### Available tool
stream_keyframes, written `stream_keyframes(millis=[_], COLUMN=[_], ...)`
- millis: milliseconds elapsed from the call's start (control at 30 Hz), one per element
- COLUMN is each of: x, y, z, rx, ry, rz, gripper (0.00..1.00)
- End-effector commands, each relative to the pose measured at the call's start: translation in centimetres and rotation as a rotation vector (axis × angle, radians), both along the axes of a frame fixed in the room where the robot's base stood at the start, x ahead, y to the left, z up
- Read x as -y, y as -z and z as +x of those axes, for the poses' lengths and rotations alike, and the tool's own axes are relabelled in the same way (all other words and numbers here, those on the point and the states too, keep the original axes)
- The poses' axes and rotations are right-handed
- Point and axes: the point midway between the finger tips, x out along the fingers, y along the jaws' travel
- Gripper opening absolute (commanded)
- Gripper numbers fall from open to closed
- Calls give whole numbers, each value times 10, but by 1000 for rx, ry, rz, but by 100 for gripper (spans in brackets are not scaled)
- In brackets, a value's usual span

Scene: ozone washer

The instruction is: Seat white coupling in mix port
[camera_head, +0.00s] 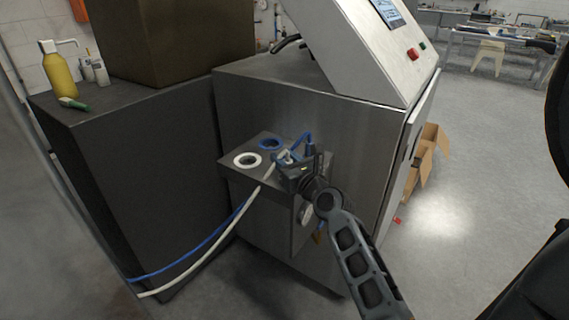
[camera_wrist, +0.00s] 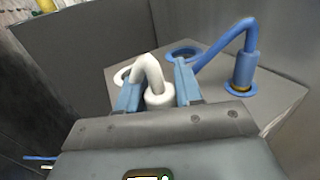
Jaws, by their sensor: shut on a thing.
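My gripper (camera_head: 290,163) is over the small shelf (camera_head: 238,177) on the front of the steel washer. In the wrist view its two blue fingers (camera_wrist: 157,92) are shut on the white coupling (camera_wrist: 158,97), whose white hose bends up and over behind it. The coupling's lower end is hidden by the gripper, so I cannot tell whether it touches a port. A white ring port (camera_head: 247,160) lies at the shelf's left, and a blue ring port (camera_head: 270,144) lies behind it; both look empty. No port label is readable.
A blue coupling (camera_wrist: 244,72) with a blue hose stands upright in a blue-ringed port at the right of the shelf. The white hose (camera_head: 200,262) and blue hose (camera_head: 190,255) run down to the left. A dark cabinet (camera_head: 150,140) stands close at the left.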

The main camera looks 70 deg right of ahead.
Motion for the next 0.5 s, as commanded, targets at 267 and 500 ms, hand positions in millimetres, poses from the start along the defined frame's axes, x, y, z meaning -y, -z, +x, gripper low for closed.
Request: stream_keyframes(millis=[267,500], x=[0,0], y=[0,2], z=[0,0], rx=[2,1], ry=[1,1], rz=[-1,-1], gripper=[1,48])
